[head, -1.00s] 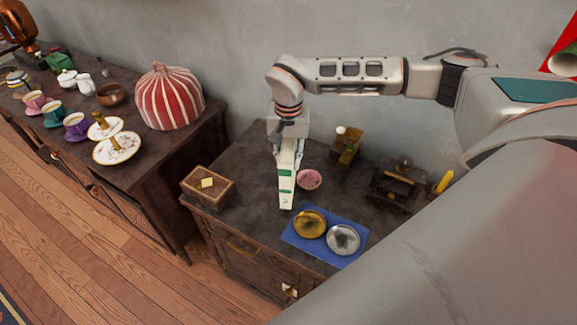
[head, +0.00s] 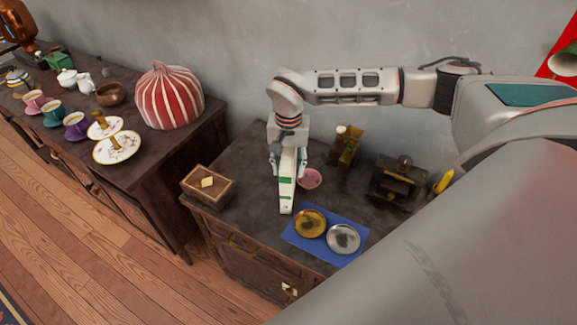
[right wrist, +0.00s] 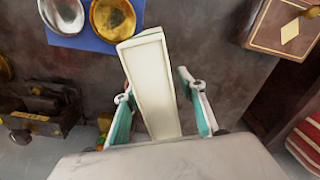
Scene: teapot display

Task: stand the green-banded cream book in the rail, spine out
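The cream book (head: 287,187) with green bands is on the dark cabinet top, its banded narrow side facing the head camera. In the right wrist view the book (right wrist: 150,80) shows a plain cream side between my fingers. My right gripper (head: 289,164) is around the book's upper part; in the right wrist view this gripper (right wrist: 160,112) is open, with a gap on each side of the book. I cannot make out a rail or tell whether the book sits in one. My left gripper is not in view.
A blue mat (head: 330,252) with a gold dish (head: 310,223) and a silver dish (head: 343,239) lies in front to the right. A pink bowl (head: 310,179) is close right of the book. A wooden box (head: 208,186) stands left; a dark wooden stand (head: 398,184) stands right.

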